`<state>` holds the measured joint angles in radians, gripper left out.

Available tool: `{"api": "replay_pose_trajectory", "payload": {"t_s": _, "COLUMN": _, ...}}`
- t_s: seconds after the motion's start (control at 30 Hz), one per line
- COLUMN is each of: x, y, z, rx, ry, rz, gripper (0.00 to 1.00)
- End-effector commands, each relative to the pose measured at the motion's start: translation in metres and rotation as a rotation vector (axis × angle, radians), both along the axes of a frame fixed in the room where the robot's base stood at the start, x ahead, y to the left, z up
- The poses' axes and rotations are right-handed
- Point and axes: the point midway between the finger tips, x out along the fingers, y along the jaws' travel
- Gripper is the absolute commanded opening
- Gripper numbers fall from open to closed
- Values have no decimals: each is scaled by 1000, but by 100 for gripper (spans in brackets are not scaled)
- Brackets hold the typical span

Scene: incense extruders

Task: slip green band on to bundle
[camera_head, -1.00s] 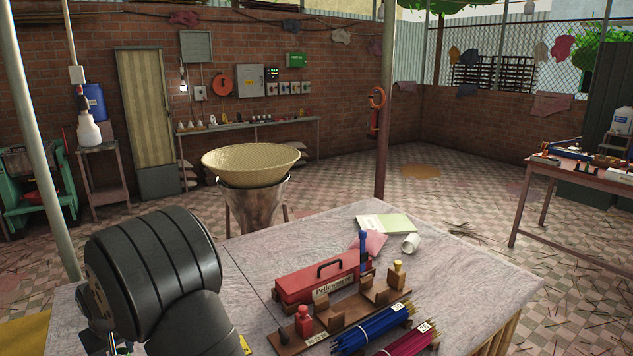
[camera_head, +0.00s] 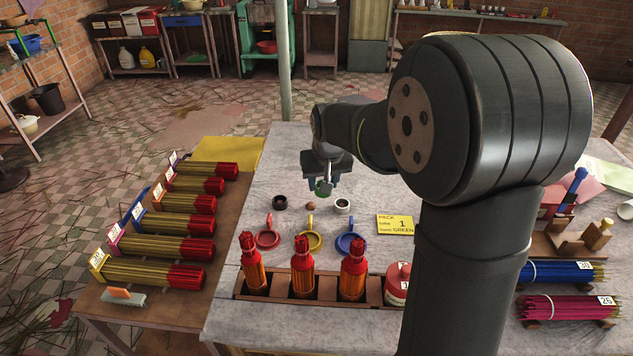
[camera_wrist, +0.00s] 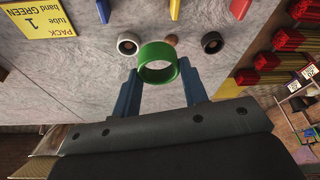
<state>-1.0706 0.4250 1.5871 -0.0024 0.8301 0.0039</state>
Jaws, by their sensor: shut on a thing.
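My gripper (camera_wrist: 160,68) is shut on a green band (camera_wrist: 158,77), a short open ring held between its blue fingers. In the head view my gripper (camera_head: 325,186) hangs above the far part of the grey table, and the green band shows as a small green patch (camera_head: 322,190). Three upright red-and-orange bundles (camera_head: 253,270) (camera_head: 302,268) (camera_head: 353,271) stand in a wooden rack (camera_head: 277,293) nearer the camera, apart from the band. A yellow card (camera_head: 396,225) reads PACK, tube 1, band GREEN. Which bundle is tube 1 I cannot tell.
A black ring (camera_head: 280,202), a brown knob (camera_head: 310,206) and a white-rimmed ring (camera_head: 342,206) sit near my gripper. Several tagged stick bundles (camera_head: 160,272) lie on the left table.

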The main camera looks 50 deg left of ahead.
Motion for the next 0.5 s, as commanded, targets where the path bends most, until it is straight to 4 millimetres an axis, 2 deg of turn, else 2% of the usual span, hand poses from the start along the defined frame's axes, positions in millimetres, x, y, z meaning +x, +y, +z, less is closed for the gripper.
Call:
{"api": "replay_pose_trajectory", "payload": {"t_s": 0.03, "x": -4, "y": -13, "z": 12, "rx": 5, "ry": -2, "rz": -1, "gripper": 27}}
{"api": "replay_pose_trajectory", "payload": {"t_s": 0.2, "x": -20, "y": -54, "z": 38, "rx": 4, "ry": -2, "rz": -1, "gripper": 27}}
{"api": "replay_pose_trajectory", "payload": {"t_s": 0.5, "x": -51, "y": -128, "z": 69, "rx": 4, "ry": -1, "rz": -1, "gripper": 27}}
